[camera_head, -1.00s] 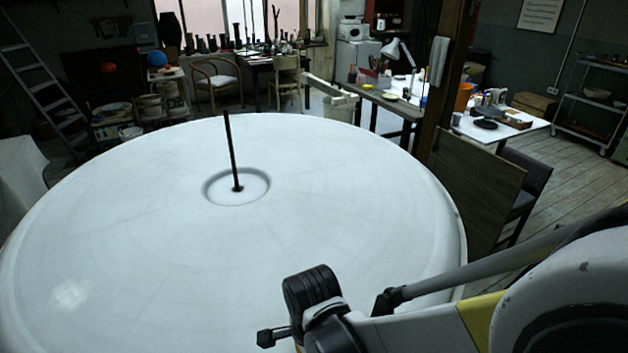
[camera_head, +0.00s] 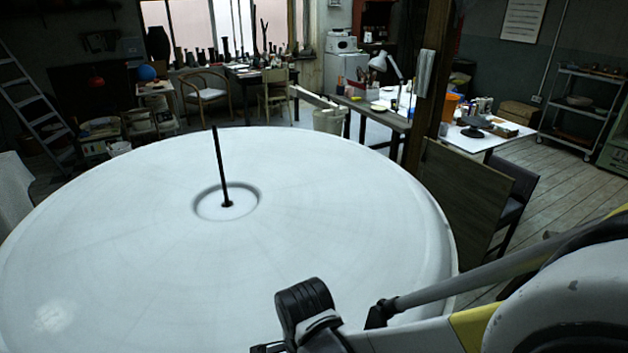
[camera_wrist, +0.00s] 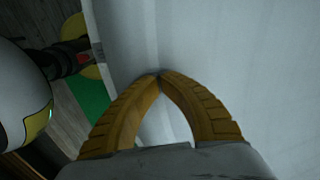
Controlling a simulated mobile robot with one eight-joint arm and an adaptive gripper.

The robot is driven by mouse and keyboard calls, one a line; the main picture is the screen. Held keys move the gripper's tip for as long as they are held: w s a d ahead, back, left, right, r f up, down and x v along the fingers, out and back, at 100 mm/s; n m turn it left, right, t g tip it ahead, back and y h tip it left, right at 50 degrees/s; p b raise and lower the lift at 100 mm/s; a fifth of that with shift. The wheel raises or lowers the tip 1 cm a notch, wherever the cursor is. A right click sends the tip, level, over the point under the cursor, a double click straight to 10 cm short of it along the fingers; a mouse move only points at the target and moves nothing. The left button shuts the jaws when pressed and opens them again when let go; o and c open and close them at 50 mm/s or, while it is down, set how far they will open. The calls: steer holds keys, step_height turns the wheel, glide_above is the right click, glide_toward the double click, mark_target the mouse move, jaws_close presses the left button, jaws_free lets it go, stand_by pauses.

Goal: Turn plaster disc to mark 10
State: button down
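The plaster disc (camera_head: 330,230) is a large, pale, round slab filling the lower left of the head view. A thin dark rod (camera_head: 221,165) stands upright from a round recess (camera_head: 242,205) at its middle. No numbered mark is legible on it. My gripper (camera_wrist: 160,76) shows in the wrist view with two ridged yellow fingers whose tips meet, with nothing visible between them. A pale plaster surface (camera_wrist: 235,60) lies behind the fingertips; I cannot tell whether they touch it. In the head view my arm reaches over the disc's near right side, and the fingers are hidden.
A wooden post (camera_head: 428,85) and a leaning board (camera_head: 465,200) stand just right of the disc. A dark chair (camera_head: 515,200) is beside them. Worktables (camera_head: 375,110) and a ladder (camera_head: 35,100) stand farther back. Bare plank floor (camera_head: 560,190) lies at right.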

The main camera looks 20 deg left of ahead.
steer(key=shift+d+r+p, duration=0.1)
steer(key=shift+r+p, duration=1.85)
steer(key=shift+r, duration=1.15)
